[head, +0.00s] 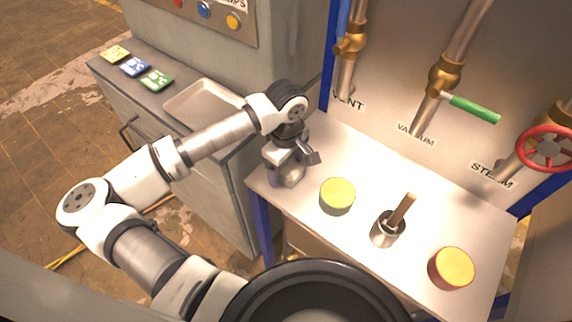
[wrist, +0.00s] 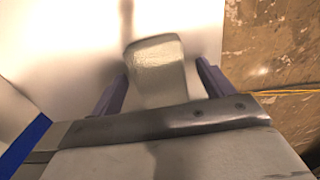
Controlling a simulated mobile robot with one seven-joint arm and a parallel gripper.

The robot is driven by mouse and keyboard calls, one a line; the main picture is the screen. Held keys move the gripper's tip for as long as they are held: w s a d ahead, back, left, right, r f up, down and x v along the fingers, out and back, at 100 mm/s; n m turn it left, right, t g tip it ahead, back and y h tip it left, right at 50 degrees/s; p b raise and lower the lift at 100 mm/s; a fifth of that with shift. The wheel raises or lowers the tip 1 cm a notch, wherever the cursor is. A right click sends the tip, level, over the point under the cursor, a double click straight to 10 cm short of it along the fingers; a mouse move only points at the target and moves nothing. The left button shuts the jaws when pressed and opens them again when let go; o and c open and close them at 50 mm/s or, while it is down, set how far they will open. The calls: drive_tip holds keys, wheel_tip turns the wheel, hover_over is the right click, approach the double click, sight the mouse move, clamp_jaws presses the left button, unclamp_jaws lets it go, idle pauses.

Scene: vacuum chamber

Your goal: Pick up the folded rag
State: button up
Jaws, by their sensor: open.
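A pale grey, soft-edged block, which looks like the folded rag (wrist: 155,55), shows in the wrist view on the white tabletop. My gripper (wrist: 162,82) is open, with one purple-grey finger on each side of the block. The block lies between the fingers, and I cannot tell whether either finger touches it. In the head view my gripper (head: 286,178) points down at the left end of the white table (head: 425,185). There the rag is largely hidden by the gripper, and I cannot make it out clearly.
A green-yellow round tin (head: 337,196), a metal cup (head: 387,230) with a wooden handle sticking up and a red-yellow tin (head: 451,268) stand right of my gripper. Valves and pipes (head: 447,75) line the back panel. A shallow tray (head: 203,103) lies on the left cabinet.

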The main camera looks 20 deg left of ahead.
drive_tip(key=shift+f, duration=0.2)
drive_tip(key=c, duration=1.1)
drive_tip(key=shift+o, duration=0.2)
wheel_tip(320, 180, up, 20)
drive_tip(key=b, duration=0.4)
drive_tip(key=shift+b, duration=0.35)
drive_tip(key=o, duration=0.5)
drive_tip(key=shift+c, duration=0.2)
drive_tip(key=c, duration=0.4)
drive_tip(key=shift+o, duration=0.2)
